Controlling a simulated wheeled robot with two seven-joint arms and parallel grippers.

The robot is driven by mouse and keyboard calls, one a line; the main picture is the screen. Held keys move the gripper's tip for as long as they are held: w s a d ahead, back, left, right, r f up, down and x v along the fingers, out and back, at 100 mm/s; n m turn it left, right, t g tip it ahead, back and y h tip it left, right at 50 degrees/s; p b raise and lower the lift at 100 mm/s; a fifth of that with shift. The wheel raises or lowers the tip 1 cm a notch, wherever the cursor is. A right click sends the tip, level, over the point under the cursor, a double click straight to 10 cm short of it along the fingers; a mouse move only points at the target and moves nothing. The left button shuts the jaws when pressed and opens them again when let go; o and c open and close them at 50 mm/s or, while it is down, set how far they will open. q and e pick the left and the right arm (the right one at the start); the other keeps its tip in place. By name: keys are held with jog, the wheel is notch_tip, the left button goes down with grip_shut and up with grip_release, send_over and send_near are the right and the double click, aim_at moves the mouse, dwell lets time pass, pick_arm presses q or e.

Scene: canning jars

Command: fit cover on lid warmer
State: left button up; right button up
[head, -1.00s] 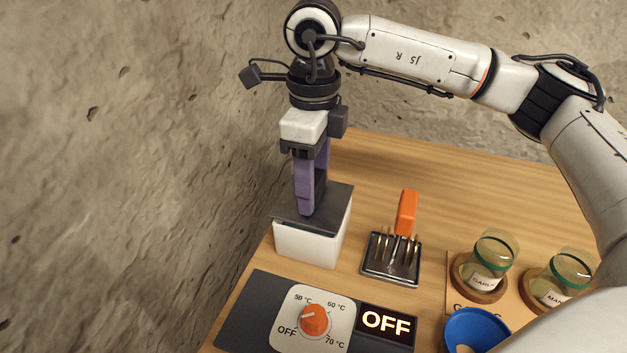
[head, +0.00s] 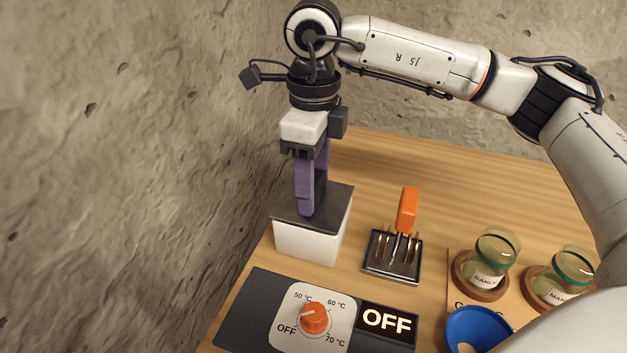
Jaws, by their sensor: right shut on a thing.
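The lid warmer is a white box (head: 309,243) at the left of the table, with a dark grey flat cover (head: 335,199) on its top. The cover looks level and lined up with the box's edges; I cannot tell whether it is fully seated. My right gripper (head: 311,205), with purple fingers, points straight down at the cover and is shut on its dark upright handle, which is mostly hidden between the fingers. My left gripper is not in view.
A dark panel (head: 250,304) with an orange dial (head: 314,317) and an "OFF" display (head: 386,321) lies in front. A metal tray with prongs (head: 392,259) and an orange-handled tool (head: 407,211) stands right of the box. Two labelled jars (head: 497,254) and a blue bowl (head: 478,327) are further right.

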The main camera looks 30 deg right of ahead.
jog(key=shift+f+b, duration=0.3)
jog(key=shift+f, duration=0.05)
jog(key=o, duration=1.2)
notch_tip(320, 180, up, 10)
jog(key=shift+r, duration=0.15)
